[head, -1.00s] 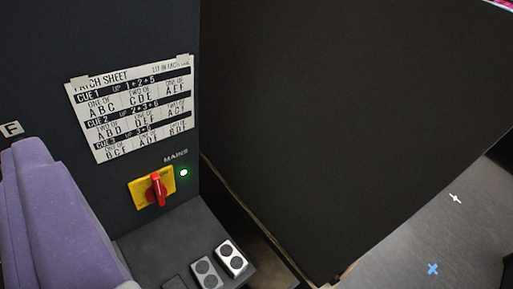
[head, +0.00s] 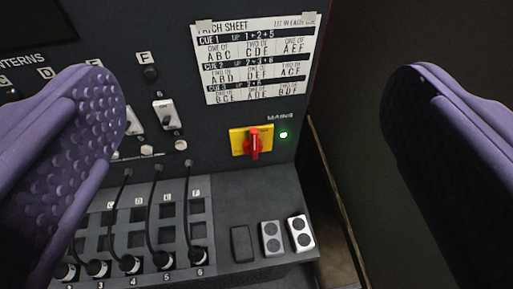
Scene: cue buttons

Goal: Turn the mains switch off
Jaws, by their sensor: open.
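The mains switch (head: 253,143) is a red rotary handle on a yellow plate, set in the dark upright panel under the word MAINS. Its handle stands about upright. A small green lamp (head: 283,134) glows just to its right. My gripper (head: 265,85) is open, with one purple finger at the left of the view and the other at the right. The switch lies between the two fingers in the picture, farther off and apart from both. Nothing is between the fingers.
A patch sheet (head: 257,60) is taped above the switch. Below, a sloped desk (head: 235,200) holds several plugged cables at left and small button blocks (head: 271,239) at right. A dark wall (head: 365,150) stands at the right, behind my right finger.

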